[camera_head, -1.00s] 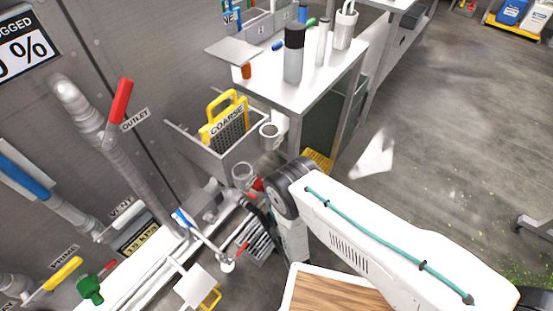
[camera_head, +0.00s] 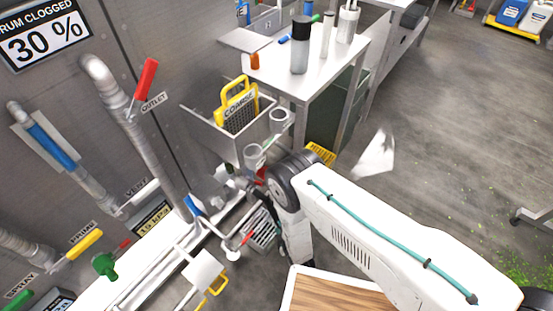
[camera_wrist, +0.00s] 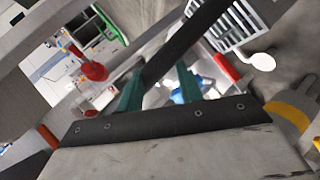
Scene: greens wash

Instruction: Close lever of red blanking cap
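A round red piece (camera_wrist: 92,68) shows at the upper left of the wrist view; it may be the red blanking cap, but no lever on it is clear. A small red part (camera_head: 261,173) shows beside my dark wrist in the head view; I cannot tell if it is the same piece. My gripper (camera_wrist: 160,75) shows in the wrist view as two teal fingers, apart. A dark diagonal bar passes over the space between them; I see nothing clearly gripped. In the head view my wrist hides the fingers. A separate red handle (camera_wrist: 222,68) lies to their right.
The pipework holds a blue lever (camera_head: 194,205) and a red-handled lever (camera_head: 247,238) with a white round end. A basin with a yellow-handled COARSE screen (camera_head: 237,105) and a white table (camera_head: 330,65) stand behind. Open floor (camera_head: 430,130) lies to the right.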

